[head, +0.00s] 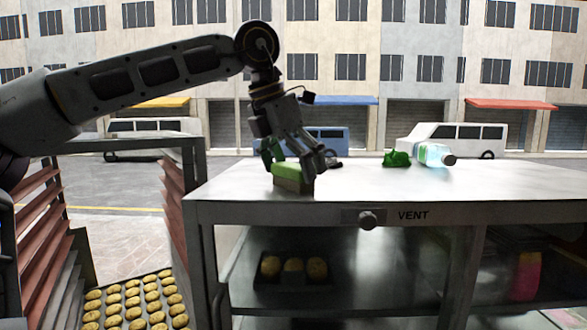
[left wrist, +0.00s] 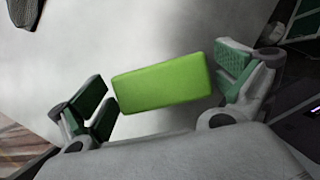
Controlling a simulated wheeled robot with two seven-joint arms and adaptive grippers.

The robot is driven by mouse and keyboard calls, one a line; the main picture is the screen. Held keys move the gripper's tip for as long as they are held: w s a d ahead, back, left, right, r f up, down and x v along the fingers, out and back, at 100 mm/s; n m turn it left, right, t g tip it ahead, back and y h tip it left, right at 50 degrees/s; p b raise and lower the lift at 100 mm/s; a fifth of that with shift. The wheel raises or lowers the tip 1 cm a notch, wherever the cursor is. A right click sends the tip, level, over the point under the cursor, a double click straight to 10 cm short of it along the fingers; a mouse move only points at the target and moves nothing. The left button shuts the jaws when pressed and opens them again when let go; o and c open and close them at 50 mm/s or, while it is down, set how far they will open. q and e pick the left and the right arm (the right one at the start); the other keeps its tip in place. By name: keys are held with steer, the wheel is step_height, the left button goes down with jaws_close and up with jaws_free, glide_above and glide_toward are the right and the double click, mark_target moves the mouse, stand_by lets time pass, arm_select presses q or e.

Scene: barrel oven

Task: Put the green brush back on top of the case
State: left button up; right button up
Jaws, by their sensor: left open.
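The green brush (head: 291,171), a green block over a brown lower part, stands on the white top of the case (head: 440,187) near its front left. My left gripper (head: 294,160) reaches down over it from above, open, with a finger on either side. In the left wrist view the brush (left wrist: 162,89) lies slightly tilted between the green-padded fingers of the gripper (left wrist: 165,88). Its left end is very close to the left pad, and a gap shows at the right. I cannot tell if the left pad touches it. My right gripper is not in view.
A green crumpled thing (head: 397,159) and a clear bottle (head: 434,155) lie on the case top to the right. A small dark object (head: 334,163) lies behind the gripper. A knob (head: 367,220) sits by the VENT label. The right front top is clear.

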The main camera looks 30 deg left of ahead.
arm_select(q)
steer(key=shift+r, duration=0.1)
steer(key=v, duration=1.2)
steer(key=shift+b, duration=0.35)
steer(key=shift+w, duration=0.1)
stand_by(0.4)
